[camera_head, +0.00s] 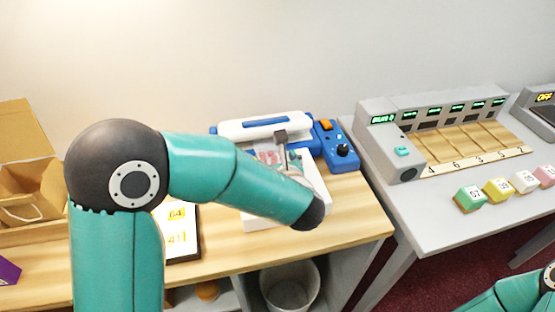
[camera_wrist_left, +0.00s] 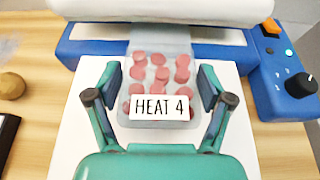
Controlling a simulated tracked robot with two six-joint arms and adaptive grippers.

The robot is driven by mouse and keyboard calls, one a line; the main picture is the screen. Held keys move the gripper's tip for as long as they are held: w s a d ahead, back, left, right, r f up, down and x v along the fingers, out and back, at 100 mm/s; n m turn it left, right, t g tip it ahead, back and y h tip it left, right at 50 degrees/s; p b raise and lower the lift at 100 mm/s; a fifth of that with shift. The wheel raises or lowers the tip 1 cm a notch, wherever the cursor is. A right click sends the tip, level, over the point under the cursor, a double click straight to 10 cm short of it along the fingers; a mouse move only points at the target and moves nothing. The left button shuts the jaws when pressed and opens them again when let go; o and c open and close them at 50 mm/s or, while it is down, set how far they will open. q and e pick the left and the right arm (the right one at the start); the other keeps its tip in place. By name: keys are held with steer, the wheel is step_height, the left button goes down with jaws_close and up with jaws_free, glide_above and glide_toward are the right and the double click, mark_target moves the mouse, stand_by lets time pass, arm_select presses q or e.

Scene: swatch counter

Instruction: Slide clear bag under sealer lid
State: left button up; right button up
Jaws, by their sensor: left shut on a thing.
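The clear bag (camera_wrist_left: 148,92) holds several pink discs and bears a white "HEAT 4" label at its near end. It lies flat over the white platform (camera_wrist_left: 85,145) in the left wrist view. My left gripper (camera_wrist_left: 160,85) has a finger on each side of the bag and is shut on it. The bag's far end reaches the sealer's white lid (camera_wrist_left: 160,8); how far it goes under is hidden. In the head view the blue and white sealer (camera_head: 265,127) stands beyond my left gripper (camera_head: 283,150), and my forearm covers part of the platform. My right gripper is out of view.
A blue control box (camera_head: 337,146) with a black knob and orange switch adjoins the sealer's right side. Cardboard boxes (camera_head: 28,180) stand at the left. A numbered card (camera_head: 182,232) lies near the front. A grey counter (camera_head: 440,205) with slots and coloured blocks stands right.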

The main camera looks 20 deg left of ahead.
arm_select(q)
steer(key=o, duration=1)
steer(key=shift+o, duration=0.2)
